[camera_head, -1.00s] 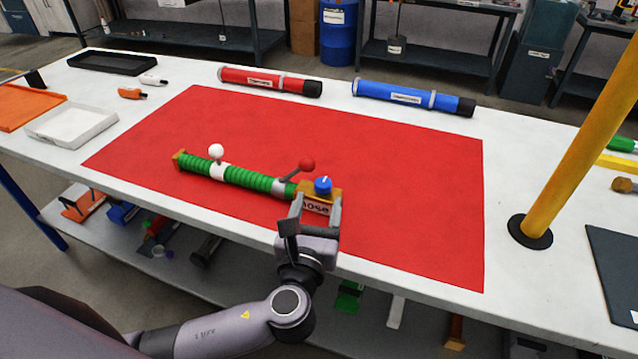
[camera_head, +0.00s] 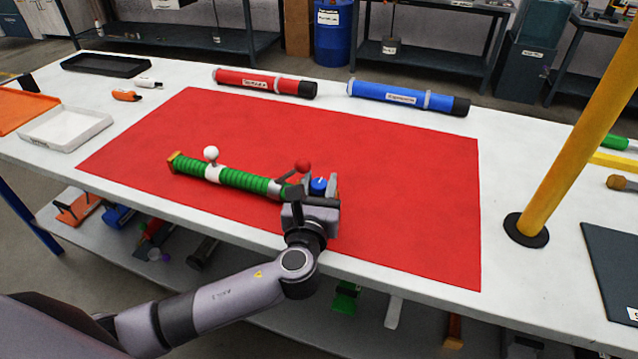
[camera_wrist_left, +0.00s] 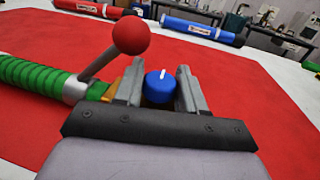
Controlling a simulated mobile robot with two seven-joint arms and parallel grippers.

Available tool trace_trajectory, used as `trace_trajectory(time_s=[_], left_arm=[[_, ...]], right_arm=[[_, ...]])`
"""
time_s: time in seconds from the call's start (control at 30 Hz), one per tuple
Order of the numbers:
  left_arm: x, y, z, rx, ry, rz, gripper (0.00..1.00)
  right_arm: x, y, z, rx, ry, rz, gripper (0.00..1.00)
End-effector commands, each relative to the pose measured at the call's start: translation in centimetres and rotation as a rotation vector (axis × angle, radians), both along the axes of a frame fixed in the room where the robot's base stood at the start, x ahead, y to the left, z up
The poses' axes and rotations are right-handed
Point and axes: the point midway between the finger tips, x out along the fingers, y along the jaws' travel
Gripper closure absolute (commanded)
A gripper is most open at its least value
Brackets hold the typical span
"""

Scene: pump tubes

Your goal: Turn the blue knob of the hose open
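The green ribbed hose (camera_head: 243,179) lies on the red mat (camera_head: 400,210), with a white ball lever (camera_head: 211,153) and a red ball lever (camera_head: 303,166) along it. The blue knob (camera_head: 319,185) sits at its right end. My left gripper (camera_head: 320,184) is at that end, its two fingers apart on either side of the knob. In the left wrist view the knob (camera_wrist_left: 159,87), with a white mark on top, stands between the fingers, with gaps visible on both sides. The hose's end block is mostly hidden by my gripper. My right gripper is not in view.
The red ball lever (camera_wrist_left: 131,36) rises close beside my left finger in the left wrist view. A red tube (camera_head: 265,83) and a blue tube (camera_head: 408,97) lie behind the mat. A yellow post (camera_head: 575,130) stands at the right. The mat's right half is clear.

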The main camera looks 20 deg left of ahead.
Motion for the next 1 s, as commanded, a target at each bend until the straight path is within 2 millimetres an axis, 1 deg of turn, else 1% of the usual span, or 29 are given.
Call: trace_trajectory(time_s=[0.17,0.37,0.5,0.7,1.0], left_arm=[[0.0,0.0,0.0,0.001,0.000,-0.008,0.91],[0.0,0.1,0.1,0.002,0.001,-0.067,0.91],[0.0,0.2,0.2,0.004,0.001,-0.153,0.91],[0.0,0.2,0.0,0.005,0.000,-0.319,0.91],[0.1,0.2,-0.3,0.003,-0.002,-0.565,0.91]], right_arm=[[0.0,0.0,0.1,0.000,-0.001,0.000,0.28],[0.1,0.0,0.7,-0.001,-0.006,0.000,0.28],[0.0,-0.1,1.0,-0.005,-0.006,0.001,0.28],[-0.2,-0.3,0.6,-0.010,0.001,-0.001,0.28],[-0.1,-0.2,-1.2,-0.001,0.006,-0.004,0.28]])
